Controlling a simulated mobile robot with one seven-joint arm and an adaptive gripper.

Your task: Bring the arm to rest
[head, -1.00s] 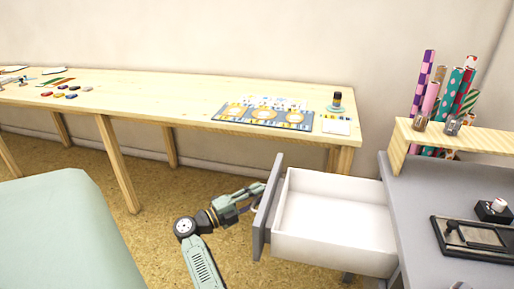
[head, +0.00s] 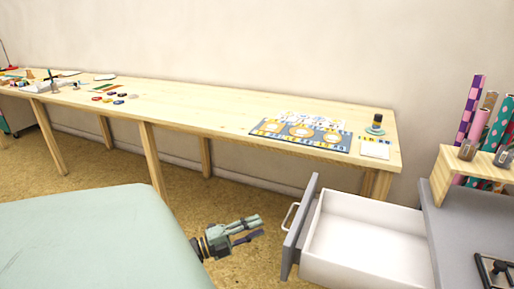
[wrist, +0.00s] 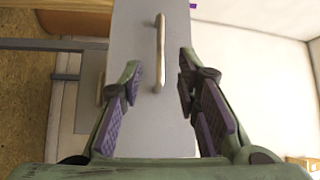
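My gripper (head: 250,229) is low in the head view, left of the open drawer (head: 289,230) and clear of its handle (head: 289,216). The wrist view shows my gripper (wrist: 160,100) with its two fingers apart and nothing between them. The grey drawer front lies beyond the fingers there, with its pale bar handle (wrist: 160,52) showing between and ahead of the fingertips. The drawer stands pulled out, and its white inside looks empty.
A grey desk (head: 445,225) is at right. My pale green body fills the lower left. Cork floor (head: 235,180) is open between.

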